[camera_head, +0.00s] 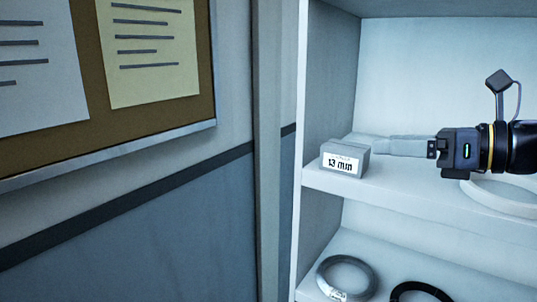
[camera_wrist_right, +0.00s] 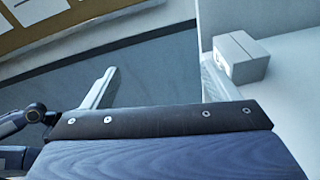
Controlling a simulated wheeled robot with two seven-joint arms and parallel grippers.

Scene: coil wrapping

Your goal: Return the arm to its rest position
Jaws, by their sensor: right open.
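My right gripper (camera_head: 362,143) comes in from the right over the upper shelf, its fingers pointing left. In the right wrist view (camera_wrist_right: 158,75) the two fingers stand wide apart with nothing between them. In the head view the fingertips end behind a small grey box marked "13 mm" (camera_head: 343,161). In the right wrist view this box (camera_wrist_right: 241,57) shows near the tip of the right-hand finger; I cannot tell whether they touch. My left gripper is in neither view.
The white shelf unit (camera_head: 301,130) has an upright left edge. A pale ring (camera_head: 503,197) lies on the upper shelf below my right wrist. A grey coil (camera_head: 346,278) and a black coil (camera_head: 421,291) lie on the lower shelf. A notice board (camera_head: 165,130) hangs on the left wall.

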